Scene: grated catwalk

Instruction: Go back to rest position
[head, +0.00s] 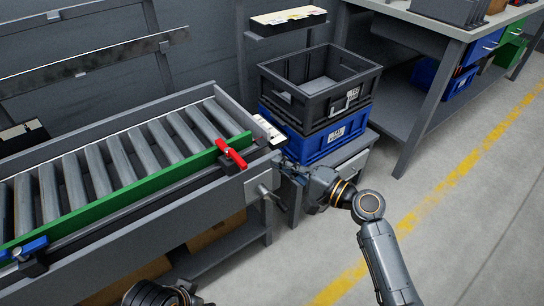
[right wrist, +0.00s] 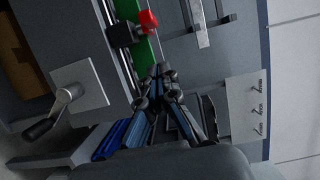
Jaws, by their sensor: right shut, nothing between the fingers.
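My right gripper (head: 283,168) is at the right end of the roller conveyor, in front of the stacked crates. In the right wrist view its fingers (right wrist: 160,72) come together at the tips with nothing held between them. The tips appear close to the conveyor's end and the green rail; whether they touch anything I cannot tell. My left gripper cannot be made out; only dark rounded parts of my own body show at the bottom edge of the head view.
The conveyor (head: 120,247) carries a green rail (head: 120,199) with a red-handled clamp (head: 231,153) and a blue-handled one (head: 30,247). A crank (right wrist: 65,95) sits on its side. A black crate (head: 300,103) is stacked on a blue crate (head: 310,147). Floor (head: 470,220) at right is clear.

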